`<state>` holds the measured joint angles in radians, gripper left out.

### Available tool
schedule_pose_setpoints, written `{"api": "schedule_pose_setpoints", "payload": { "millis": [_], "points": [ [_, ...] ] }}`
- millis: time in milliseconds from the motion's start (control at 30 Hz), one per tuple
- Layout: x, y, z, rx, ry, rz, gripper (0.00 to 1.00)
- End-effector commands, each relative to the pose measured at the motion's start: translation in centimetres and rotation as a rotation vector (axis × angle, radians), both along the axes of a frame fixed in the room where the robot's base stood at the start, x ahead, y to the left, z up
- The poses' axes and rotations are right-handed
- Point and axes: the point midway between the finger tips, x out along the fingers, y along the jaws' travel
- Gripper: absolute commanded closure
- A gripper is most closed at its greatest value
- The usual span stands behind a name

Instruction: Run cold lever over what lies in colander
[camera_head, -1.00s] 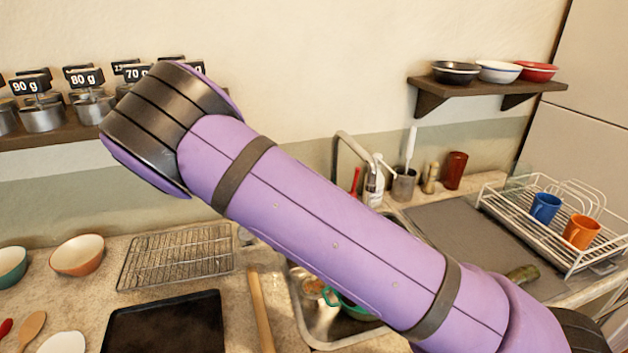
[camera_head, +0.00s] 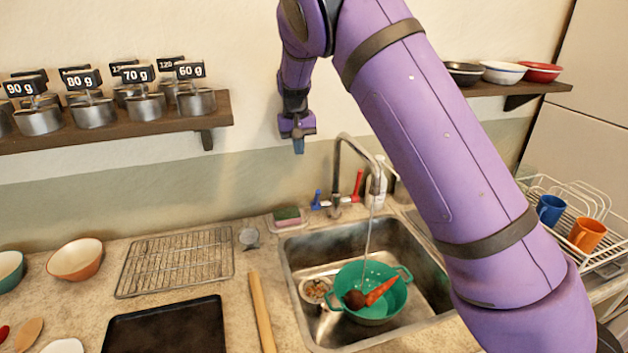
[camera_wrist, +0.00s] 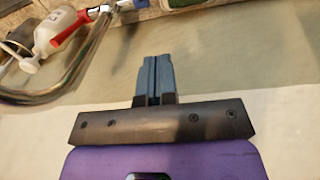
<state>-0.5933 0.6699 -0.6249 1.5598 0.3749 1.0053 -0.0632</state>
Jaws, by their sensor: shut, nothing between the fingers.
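The green colander (camera_head: 388,310) sits in the sink, holding an orange carrot (camera_head: 381,291) and a dark red round vegetable (camera_head: 355,299). A thin stream of water (camera_head: 369,235) runs from the faucet (camera_head: 347,148) into the colander. The blue lever (camera_head: 317,201) is left of the faucet base and the red lever (camera_head: 358,186) is right of it. My gripper (camera_head: 298,147) is shut and empty, in the air above and left of the blue lever. In the wrist view my gripper (camera_wrist: 151,60) points toward the levers, with the red lever (camera_wrist: 72,29) and blue lever (camera_wrist: 123,5) at the top edge.
A white bottle (camera_head: 377,186) stands behind the faucet. A sponge (camera_head: 287,213) lies on a dish left of it. A strainer with scraps (camera_head: 315,290) is in the sink. The weight shelf (camera_head: 150,125) is at left, the dish rack (camera_head: 610,253) at right.

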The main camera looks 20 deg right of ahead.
Motion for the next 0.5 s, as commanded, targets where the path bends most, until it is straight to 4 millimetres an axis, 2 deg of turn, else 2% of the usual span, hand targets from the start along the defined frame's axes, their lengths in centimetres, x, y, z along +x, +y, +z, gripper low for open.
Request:
{"api": "schedule_pose_setpoints", "payload": {
  "millis": [33, 100, 233, 367, 500],
  "points": [
    [-0.1, -0.6, 1.2, -0.003, 0.024, 0.015, 1.00],
    [-0.5, -1.2, 2.3, -0.009, 0.058, 0.033, 1.00],
    [-0.8, -1.9, 3.4, -0.016, 0.092, 0.050, 1.00],
    [-0.9, -2.0, 2.9, -0.018, 0.101, 0.054, 1.00],
    [-1.1, -2.1, 1.0, -0.018, 0.103, 0.053, 1.00]
  ]
}}
